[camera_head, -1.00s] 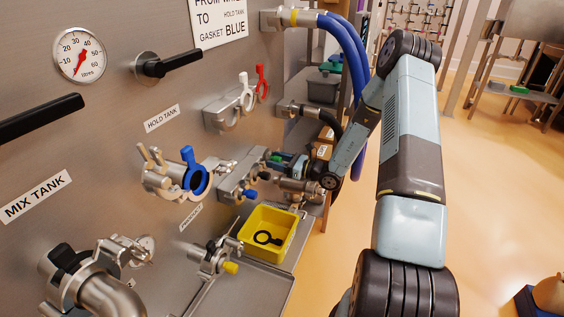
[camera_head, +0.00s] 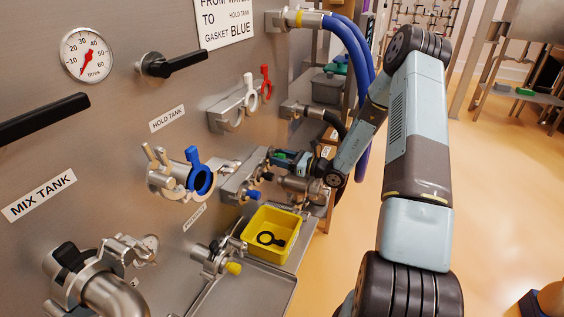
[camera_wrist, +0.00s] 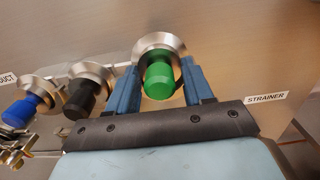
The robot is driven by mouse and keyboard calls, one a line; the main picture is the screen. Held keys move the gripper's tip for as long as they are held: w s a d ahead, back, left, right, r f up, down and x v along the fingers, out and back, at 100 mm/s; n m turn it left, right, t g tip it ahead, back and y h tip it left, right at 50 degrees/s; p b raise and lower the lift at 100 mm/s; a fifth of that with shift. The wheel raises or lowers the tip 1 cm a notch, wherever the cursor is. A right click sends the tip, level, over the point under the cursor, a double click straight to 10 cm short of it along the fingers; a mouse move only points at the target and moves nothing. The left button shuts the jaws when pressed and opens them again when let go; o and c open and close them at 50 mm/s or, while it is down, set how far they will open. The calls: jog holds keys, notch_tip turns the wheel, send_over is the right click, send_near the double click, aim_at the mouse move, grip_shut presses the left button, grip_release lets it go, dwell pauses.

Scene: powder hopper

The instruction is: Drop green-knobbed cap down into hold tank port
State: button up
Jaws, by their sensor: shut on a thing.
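The green-knobbed cap (camera_wrist: 159,80) is a steel disc with a green knob, seen in the wrist view between my blue fingers. My gripper (camera_wrist: 160,74) is shut on it. In the head view my gripper (camera_head: 284,157) is at the upper right end of the cap rack (camera_head: 236,183), and only a little green shows there. I cannot tell whether the cap is still touching the rack. The hold tank port (camera_head: 162,178) is a steel pipe stub to the left, below the HOLD TANK label, with a blue gasket (camera_head: 203,181) at its mouth and an open clamp around it.
Blue-knobbed (camera_wrist: 20,111) and black-knobbed (camera_wrist: 80,98) caps sit left of my gripper. A yellow bin (camera_head: 276,219) holding a black gasket stands below on a steel tray. A red-and-white gasket holder (camera_head: 240,108) is above. Blue hoses (camera_head: 352,50) hang near my arm.

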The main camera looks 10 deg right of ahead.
aim_at(271, 147)
jog(key=shift+r, duration=1.75)
jog(key=v, duration=0.9)
jog(key=shift+r, duration=0.1)
